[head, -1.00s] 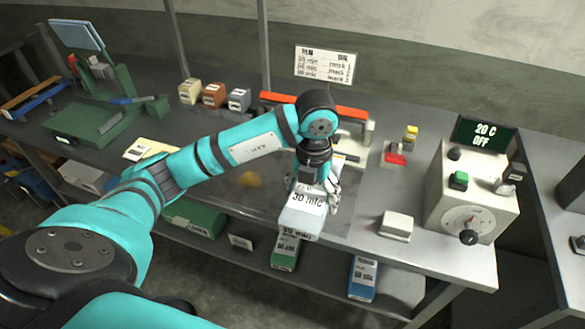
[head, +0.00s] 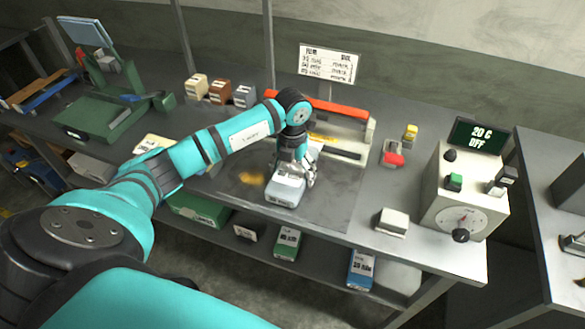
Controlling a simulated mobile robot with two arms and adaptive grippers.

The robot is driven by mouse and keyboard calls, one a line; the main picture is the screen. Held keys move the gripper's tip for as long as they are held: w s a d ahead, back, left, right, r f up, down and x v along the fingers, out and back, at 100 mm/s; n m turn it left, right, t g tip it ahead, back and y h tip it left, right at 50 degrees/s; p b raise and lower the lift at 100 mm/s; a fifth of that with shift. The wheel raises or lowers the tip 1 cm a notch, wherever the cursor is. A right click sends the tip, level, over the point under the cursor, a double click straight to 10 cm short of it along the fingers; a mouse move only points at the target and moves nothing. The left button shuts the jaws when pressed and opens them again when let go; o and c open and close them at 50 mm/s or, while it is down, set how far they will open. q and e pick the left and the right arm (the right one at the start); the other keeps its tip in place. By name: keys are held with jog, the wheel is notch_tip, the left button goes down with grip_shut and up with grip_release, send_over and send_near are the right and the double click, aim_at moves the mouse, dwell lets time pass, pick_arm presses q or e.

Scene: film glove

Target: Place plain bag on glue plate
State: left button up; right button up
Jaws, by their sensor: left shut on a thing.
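My left gripper (head: 296,176) reaches down over the bench and is shut on a pale grey-white, box-like pack (head: 284,193). The pack has printing on it, too small to read now. It is at or just above a dark, flat plate (head: 335,205) in the bench top; I cannot tell whether it touches. An amber stain (head: 252,179) shows on the plate just left of the pack. I cannot tell for sure which thing is the plain bag or the glue plate. My right gripper is not in view.
A red-barred sealer (head: 345,112) stands behind the gripper. A control box (head: 465,195) reading "20 C OFF" is at right, with a small white block (head: 392,222) before it. Small boxes (head: 219,91) stand behind the arm. Labelled boxes (head: 287,243) sit on the lower shelf.

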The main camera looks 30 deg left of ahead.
aim_at(293, 169)
pick_arm(q)
jog(key=o, duration=0.7)
jog(key=shift+f, duration=0.15)
jog(key=o, duration=0.3)
notch_tip(293, 169, up, 12)
jog(key=b, duration=0.3)
jog(key=shift+r, duration=0.2)
